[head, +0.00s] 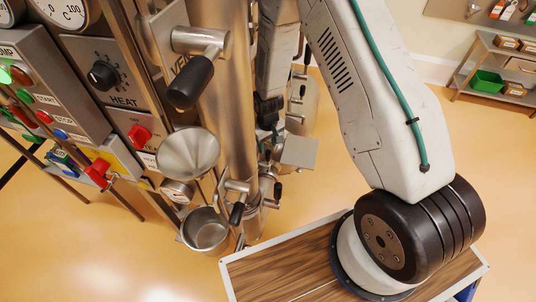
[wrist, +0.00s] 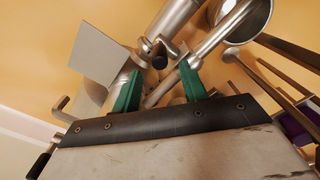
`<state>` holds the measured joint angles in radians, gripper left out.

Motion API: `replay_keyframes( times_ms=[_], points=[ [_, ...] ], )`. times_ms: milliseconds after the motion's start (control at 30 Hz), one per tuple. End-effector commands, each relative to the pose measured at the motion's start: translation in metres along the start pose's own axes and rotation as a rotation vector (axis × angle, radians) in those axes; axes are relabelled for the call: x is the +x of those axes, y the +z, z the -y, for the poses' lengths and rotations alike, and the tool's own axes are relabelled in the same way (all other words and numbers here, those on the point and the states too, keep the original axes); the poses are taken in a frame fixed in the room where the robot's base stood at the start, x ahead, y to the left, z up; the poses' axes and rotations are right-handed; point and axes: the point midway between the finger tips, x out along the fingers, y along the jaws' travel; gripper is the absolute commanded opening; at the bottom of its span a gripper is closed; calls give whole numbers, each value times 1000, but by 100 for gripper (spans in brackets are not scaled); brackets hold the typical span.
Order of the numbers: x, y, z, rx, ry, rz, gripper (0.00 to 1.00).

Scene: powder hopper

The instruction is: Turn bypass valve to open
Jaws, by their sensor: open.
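In the wrist view my gripper (wrist: 160,75) is open, with its two green fingers apart. A small metal valve with a dark lever end (wrist: 159,61) shows just beyond and between the fingertips, on a steel pipe. I cannot tell whether either finger touches it. No bypass label is readable, so I cannot confirm that this is the bypass valve. In the head view my gripper is behind the steel column and its fingers cannot be made out. A valve with a black handle (head: 237,213) sits low on the column, and another black-handled valve (head: 190,83) sits higher by a partly hidden label.
A grey plate (wrist: 96,50) stands close left of the fingers; it also shows in the head view (head: 298,151). A funnel (head: 188,153) and metal cup (head: 205,230) are beside the column. The control panel (head: 75,85) is at left. Shelves (head: 497,67) stand far right.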

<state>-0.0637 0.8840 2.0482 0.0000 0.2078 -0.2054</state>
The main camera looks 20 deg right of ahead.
Motion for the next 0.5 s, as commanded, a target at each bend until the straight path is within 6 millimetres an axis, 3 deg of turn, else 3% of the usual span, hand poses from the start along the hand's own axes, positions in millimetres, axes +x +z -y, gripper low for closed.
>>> replay_keyframes(
  times_ms=[300,500],
  points=[
    [50,1,0,1,-1,3,43],
    [66,1,0,0,0,2,43]
  ],
)
